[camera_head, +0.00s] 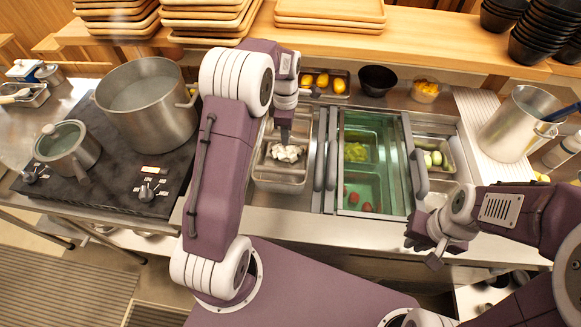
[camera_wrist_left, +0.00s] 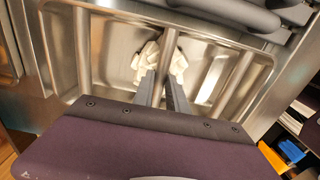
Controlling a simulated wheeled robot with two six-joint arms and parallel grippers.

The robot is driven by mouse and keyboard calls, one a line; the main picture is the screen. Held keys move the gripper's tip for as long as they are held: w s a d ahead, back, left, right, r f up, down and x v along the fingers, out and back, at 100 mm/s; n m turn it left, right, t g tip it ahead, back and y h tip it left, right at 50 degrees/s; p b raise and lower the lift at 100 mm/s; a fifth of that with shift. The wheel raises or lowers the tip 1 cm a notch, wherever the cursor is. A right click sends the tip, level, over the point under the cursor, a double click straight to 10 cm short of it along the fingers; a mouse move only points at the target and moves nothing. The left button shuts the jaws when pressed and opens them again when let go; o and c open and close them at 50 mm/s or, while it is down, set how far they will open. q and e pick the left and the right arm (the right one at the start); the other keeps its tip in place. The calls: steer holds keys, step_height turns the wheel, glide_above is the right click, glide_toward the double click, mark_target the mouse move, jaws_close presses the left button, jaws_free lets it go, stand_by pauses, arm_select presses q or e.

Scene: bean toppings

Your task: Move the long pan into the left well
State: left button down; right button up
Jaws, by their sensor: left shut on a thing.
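A steel pan (camera_head: 280,184) with white pieces of food (camera_head: 285,152) in it is at the left end of the steel counter's row of wells. My left gripper (camera_head: 285,138) points down into this pan and is shut on its metal wall. In the left wrist view, the fingers (camera_wrist_left: 166,92) meet at a steel wall of the pan (camera_wrist_left: 168,45), with white pieces on both sides. I cannot tell whether the pan is seated or raised. The left well is mostly hidden by the pan and my left arm. My right gripper (camera_head: 427,246) is over the counter's front right, holding nothing visible.
A green-tinted glass cover (camera_head: 372,185) lies over the middle wells, with dark handles beside it. A pan with green food (camera_head: 433,158) is to its right. A large pot (camera_head: 148,104) and a smaller pot (camera_head: 67,148) stand on the stove at left. A steel pitcher (camera_head: 517,122) stands at right.

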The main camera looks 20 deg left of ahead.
mark_target(286, 152)
arm_select(q)
steer(key=shift+f, duration=0.4)
steer(key=shift+s+r, duration=0.1)
steer(key=shift+s, duration=0.2)
steer(key=f, duration=1)
steer(key=shift+w+f, duration=0.1)
steer(key=shift+w, duration=0.1)
steer(key=c, duration=1.3)
jaws_free()
steer(key=shift+s, duration=0.15)
steer(key=shift+c, duration=0.2)
